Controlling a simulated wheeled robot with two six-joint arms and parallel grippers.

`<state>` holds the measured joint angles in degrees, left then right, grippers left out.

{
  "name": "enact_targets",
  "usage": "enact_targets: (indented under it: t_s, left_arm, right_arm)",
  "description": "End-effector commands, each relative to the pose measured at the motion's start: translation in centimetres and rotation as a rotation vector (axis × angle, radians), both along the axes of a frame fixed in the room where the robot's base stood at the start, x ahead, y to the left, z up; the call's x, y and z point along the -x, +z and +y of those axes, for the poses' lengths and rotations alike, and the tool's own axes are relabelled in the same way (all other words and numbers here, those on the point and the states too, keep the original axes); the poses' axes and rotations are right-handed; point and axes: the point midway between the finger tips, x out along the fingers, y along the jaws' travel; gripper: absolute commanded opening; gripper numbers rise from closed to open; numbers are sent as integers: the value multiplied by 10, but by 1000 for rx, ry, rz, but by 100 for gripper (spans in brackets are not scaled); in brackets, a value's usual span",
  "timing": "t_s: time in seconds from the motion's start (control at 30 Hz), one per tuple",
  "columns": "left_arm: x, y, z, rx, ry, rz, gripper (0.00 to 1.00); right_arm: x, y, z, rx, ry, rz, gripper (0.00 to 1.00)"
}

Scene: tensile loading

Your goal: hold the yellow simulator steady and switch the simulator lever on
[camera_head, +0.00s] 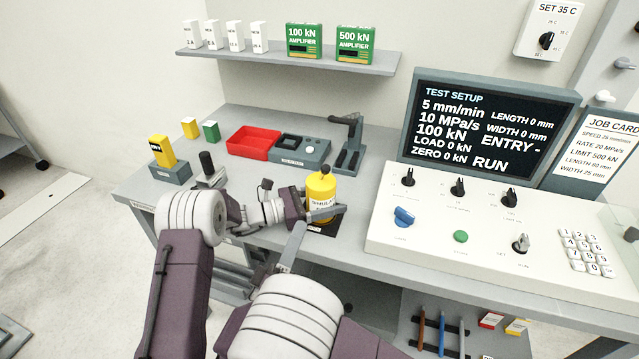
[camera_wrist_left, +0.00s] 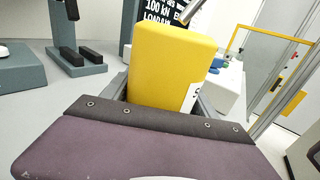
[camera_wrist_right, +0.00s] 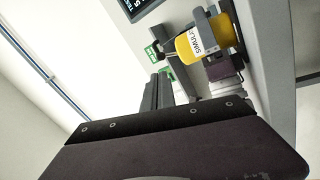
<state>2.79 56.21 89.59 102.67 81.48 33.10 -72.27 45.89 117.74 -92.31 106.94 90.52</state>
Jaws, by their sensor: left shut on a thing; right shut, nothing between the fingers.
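The yellow simulator (camera_head: 321,188) stands upright on a dark pad (camera_head: 322,230) near the table's front edge, with a small dark lever knob (camera_head: 325,168) on top. My left gripper (camera_head: 325,213) is shut around the simulator's body from the left. In the left wrist view the yellow body (camera_wrist_left: 170,65) fills the space between the fingers, with a grey rod above it. My right gripper (camera_head: 298,232) is shut and empty, in front of and below the simulator, apart from it. The right wrist view shows the simulator (camera_wrist_right: 190,46) beyond its closed fingers (camera_wrist_right: 158,92).
The control console (camera_head: 480,225) with knobs and a keypad stands close to the right. A small lever block (camera_head: 208,172) stands to the left.

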Motion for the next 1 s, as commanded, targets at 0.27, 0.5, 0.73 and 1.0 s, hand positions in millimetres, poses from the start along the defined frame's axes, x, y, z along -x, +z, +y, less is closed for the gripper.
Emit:
enact_targets:
  t_s: [0.27,0.5,0.73,1.0]
  left_arm:
    - [0,1,0,1,0,-1,2]
    - [0,1,0,1,0,-1,2]
    - [0,1,0,1,0,-1,2]
    - [0,1,0,1,0,-1,2]
  right_arm:
    - [-54,17,-22,-2,-8,1,0]
    - [-95,31,-38,0,-6,1,0]
    - [-113,37,-44,1,-3,1,0]
    - [-114,37,-44,1,-2,1,0]
